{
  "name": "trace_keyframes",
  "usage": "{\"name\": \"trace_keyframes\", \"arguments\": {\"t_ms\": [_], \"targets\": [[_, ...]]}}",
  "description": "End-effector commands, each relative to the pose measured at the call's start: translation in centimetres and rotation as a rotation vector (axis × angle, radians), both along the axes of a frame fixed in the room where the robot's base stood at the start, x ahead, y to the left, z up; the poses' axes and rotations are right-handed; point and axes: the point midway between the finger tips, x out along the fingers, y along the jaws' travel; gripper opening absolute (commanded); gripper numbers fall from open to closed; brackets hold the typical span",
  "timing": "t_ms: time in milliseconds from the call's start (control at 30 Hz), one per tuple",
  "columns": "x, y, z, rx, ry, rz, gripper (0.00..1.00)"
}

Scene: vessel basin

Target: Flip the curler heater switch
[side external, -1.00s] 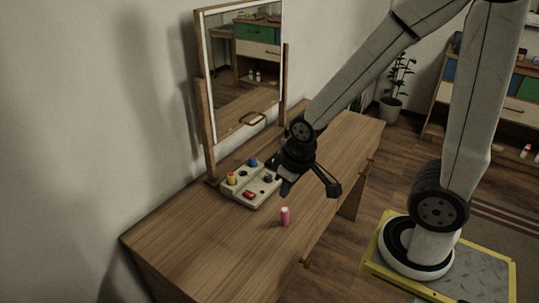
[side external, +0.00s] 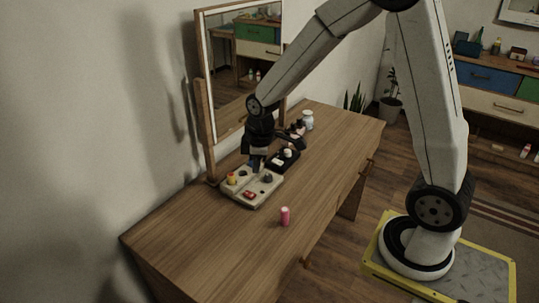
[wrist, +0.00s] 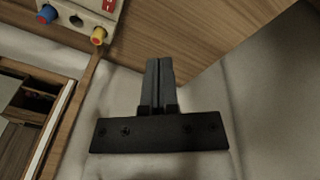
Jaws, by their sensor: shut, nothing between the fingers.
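The curler heater (side external: 264,193) is a pale box on the wooden dressing table, with coloured curlers standing in it. Its red switch (side external: 249,195) is on the near side; part of it shows at the top edge of the wrist view (wrist: 108,5). A yellow curler (side external: 232,178) stands at the left end, also in the wrist view (wrist: 98,36). A blue curler (wrist: 46,14) shows in the wrist view. My gripper (side external: 254,168) is above the heater's back side, fingers pointing down. In the wrist view its fingers (wrist: 157,62) are shut together and empty.
A pink curler (side external: 285,216) stands alone in front of the heater. A dark object (side external: 283,161) with pale parts is just behind it, and a white jar (side external: 307,121) is farther back. The mirror (side external: 242,70) rises close behind. The table's left front is clear.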

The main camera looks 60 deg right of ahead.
Motion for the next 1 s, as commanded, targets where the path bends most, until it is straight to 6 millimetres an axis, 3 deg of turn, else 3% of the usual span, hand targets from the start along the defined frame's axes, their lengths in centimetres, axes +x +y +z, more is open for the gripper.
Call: {"name": "trace_keyframes", "arguments": {"t_ms": [600,1000], "targets": [[8.2,-5.5,-3.5,-0.051,0.092,0.577,0.00],[11.3,-8.6,-6.0,-0.053,0.129,0.885,0.00]]}}
